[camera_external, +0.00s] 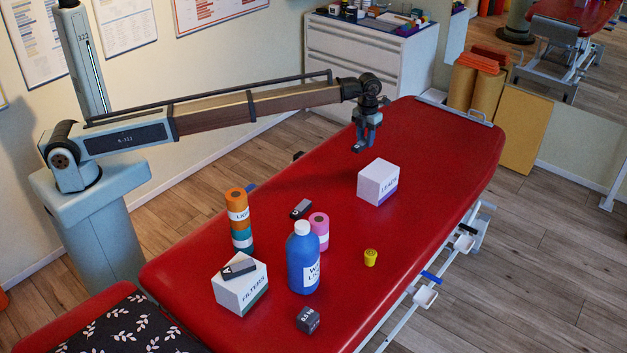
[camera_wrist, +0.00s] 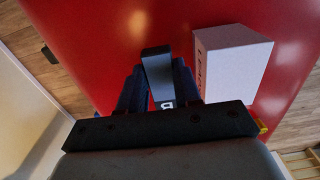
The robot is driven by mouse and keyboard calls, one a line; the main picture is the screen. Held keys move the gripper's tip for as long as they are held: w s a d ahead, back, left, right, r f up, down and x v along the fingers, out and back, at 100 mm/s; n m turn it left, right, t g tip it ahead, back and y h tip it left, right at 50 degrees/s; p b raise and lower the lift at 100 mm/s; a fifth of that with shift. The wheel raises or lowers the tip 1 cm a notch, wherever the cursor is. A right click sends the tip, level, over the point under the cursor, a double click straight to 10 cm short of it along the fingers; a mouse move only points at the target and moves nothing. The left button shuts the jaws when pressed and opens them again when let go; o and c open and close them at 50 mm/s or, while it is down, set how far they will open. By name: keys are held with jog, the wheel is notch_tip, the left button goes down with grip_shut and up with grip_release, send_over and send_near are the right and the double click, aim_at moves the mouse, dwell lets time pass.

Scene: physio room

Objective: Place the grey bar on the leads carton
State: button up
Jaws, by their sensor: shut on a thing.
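My gripper (camera_external: 366,140) is shut on the grey bar (camera_external: 358,149) above the red treatment table, behind the leads carton. In the wrist view the grey bar (camera_wrist: 158,72) sticks out from between the fingers, with a letter on its near end. The white leads carton (camera_external: 377,184) stands on the table, its flat top bare. In the wrist view the leads carton (camera_wrist: 235,60) is to the right of my gripper, apart from the bar.
On the red table (camera_external: 440,150) are an orange-and-teal stack (camera_external: 237,208), a blue bottle (camera_external: 301,265), a pink roll (camera_external: 320,228), a small dark block (camera_external: 300,209), a yellow cup (camera_external: 371,257), a dark cube (camera_external: 307,320) and a filters carton (camera_external: 240,294) with a dark block (camera_external: 238,267) on top.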

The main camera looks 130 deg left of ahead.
notch_tip(320, 180, up, 8)
send_over(382, 167)
jog(key=shift+w+f, duration=0.1)
jog(key=shift+f, duration=4.85)
jog(key=shift+f, duration=0.15)
jog(key=o, duration=1)
jog(key=shift+o, duration=0.2)
notch_tip(382, 167, up, 12)
